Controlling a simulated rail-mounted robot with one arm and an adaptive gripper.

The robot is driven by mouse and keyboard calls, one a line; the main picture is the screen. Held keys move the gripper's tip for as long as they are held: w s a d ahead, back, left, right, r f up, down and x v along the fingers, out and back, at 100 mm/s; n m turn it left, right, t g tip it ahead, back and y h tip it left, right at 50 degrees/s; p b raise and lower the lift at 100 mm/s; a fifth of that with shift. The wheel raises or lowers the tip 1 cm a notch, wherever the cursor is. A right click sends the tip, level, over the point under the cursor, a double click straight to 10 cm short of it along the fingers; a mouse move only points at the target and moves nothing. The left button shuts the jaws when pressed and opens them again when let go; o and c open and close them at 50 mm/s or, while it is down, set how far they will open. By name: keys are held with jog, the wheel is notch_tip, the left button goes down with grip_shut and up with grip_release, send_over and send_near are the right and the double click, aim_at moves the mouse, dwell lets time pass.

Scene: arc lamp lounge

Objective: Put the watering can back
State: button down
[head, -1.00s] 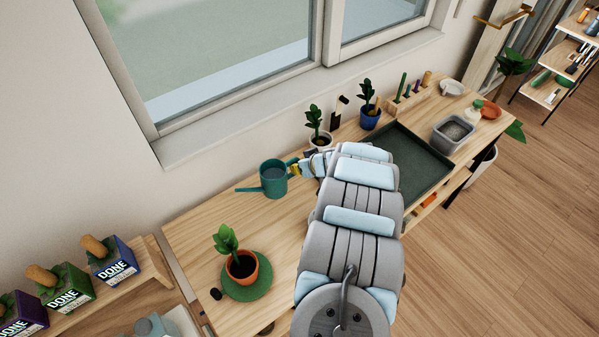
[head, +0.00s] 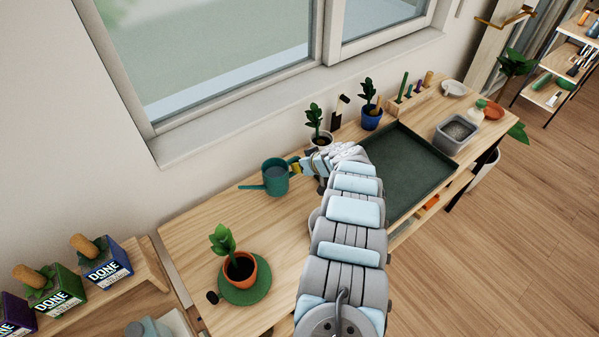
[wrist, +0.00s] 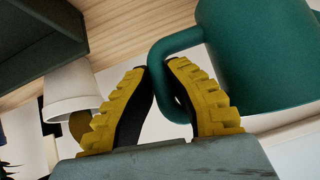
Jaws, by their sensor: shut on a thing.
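The teal watering can (head: 275,177) is upright near the back of the wooden table, its spout pointing left. In the wrist view its body (wrist: 262,50) fills the upper right, with its looped handle (wrist: 165,45) reaching between my fingers. My gripper (head: 297,166) comes from the right and is shut on the handle; its yellow padded fingers (wrist: 163,75) sit on either side of it. I cannot tell whether the can's base touches the table.
A potted plant on a green saucer (head: 262,294) stands at the front left of the table (head: 200,240). A dark green tray (head: 432,156) lies to the right. Bare wood surrounds the can's left side.

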notch_tip(320, 180, down, 2)
jog(key=shift+w+f+b, duration=0.15)
jog(key=shift+f+b, duration=0.1)
jog(key=shift+b, duration=0.55)
jog(key=shift+f+b, duration=0.3)
jog(key=shift+f, duration=0.2)
jog(key=shift+r, duration=0.15)
jog(key=c, duration=1.2)
grip_release()
jog(key=shift+f, duration=0.25)
